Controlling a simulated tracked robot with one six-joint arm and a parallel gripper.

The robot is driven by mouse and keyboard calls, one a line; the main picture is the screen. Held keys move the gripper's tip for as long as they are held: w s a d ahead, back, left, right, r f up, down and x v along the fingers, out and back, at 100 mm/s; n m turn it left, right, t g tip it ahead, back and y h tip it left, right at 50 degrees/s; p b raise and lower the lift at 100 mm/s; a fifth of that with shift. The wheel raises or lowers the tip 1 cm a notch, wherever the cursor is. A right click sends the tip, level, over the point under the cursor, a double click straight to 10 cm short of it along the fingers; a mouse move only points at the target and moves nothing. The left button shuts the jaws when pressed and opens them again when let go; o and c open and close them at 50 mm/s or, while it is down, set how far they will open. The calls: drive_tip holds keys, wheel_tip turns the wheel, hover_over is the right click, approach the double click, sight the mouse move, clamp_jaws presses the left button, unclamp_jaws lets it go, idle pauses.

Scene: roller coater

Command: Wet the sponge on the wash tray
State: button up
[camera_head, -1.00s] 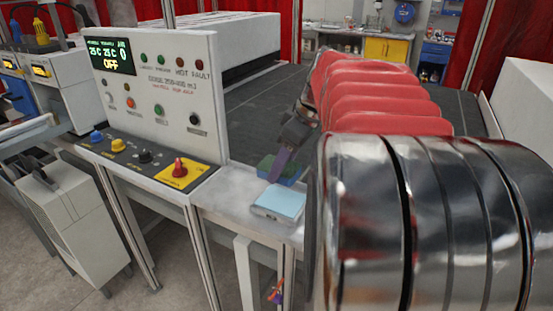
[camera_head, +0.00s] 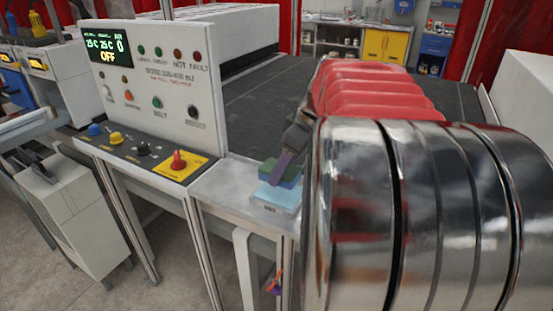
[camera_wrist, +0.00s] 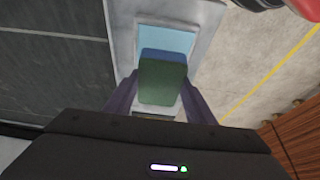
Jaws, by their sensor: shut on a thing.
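The sponge (camera_head: 290,175) has a green side and a blue side. My gripper (camera_head: 281,170) is shut on it, with purple fingers along its sides. In the wrist view the green face of the sponge (camera_wrist: 162,82) fills the space between the fingers of my gripper (camera_wrist: 160,95). The wash tray (camera_head: 278,197) is a light-blue square pad on the pale metal table. In the wrist view the wash tray (camera_wrist: 167,38) lies beyond and partly under the sponge. In the head view the sponge overlaps the tray's back part. I cannot tell whether they touch.
The pale table (camera_head: 225,185) is bare left of the tray. The control panel (camera_head: 155,80) and its ledge with a red knob on yellow (camera_head: 178,160) stand to the left. The dark belt (camera_head: 260,105) runs behind. My arm hides the right side.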

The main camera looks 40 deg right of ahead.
drive_tip(key=shift+s+f, duration=0.1)
drive_tip(key=shift+f, duration=1.75)
drive_tip(key=shift+f, duration=0.5)
idle(0.5)
drive_tip(key=shift+r, duration=3.55)
drive_tip(key=shift+s, duration=0.1)
